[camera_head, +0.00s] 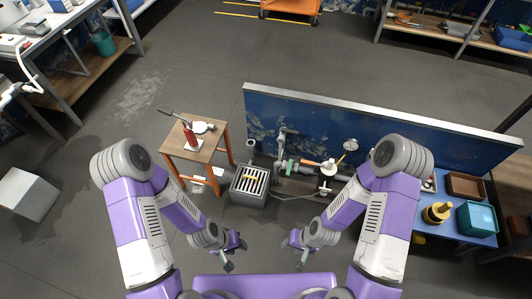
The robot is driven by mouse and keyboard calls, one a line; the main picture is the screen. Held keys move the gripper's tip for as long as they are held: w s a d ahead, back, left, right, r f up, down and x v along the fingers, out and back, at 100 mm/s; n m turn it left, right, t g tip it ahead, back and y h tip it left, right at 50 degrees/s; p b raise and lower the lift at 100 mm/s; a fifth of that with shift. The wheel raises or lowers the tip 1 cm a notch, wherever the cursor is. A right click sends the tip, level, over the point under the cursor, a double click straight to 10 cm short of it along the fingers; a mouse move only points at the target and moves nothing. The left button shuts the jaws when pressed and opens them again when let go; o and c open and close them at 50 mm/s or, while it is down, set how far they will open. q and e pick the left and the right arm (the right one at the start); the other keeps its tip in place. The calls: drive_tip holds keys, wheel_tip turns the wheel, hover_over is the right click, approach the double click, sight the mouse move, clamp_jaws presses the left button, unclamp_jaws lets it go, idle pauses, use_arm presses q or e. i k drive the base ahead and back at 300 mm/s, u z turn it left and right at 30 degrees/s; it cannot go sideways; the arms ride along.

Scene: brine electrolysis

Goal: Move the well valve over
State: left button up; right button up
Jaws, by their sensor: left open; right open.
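Pipework with fittings and valve-like parts (328,167) runs low along the front of the blue panel, ahead of my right arm. I cannot tell for sure which part is the well valve. A red upright piece (190,134) with a dark lever and a white part beside it stands on the small wooden table (178,150). My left gripper (229,266) is open and empty, in front of the grated box. My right gripper (303,258) is open and empty, nearer to me than the pipework. Neither gripper touches anything.
A grey box with a slatted top (249,194) stands between the wooden table and the pipework. The blue panel (300,115) blocks the back. A blue table (470,233) at right holds a brown tray (465,185), a yellow-black object (436,213) and a teal bin (478,218). Left floor is mostly clear.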

sight(290, 161)
drive_tip(key=z, duration=0.05)
drive_tip(key=i, duration=1.05)
drive_tip(key=z, duration=0.5)
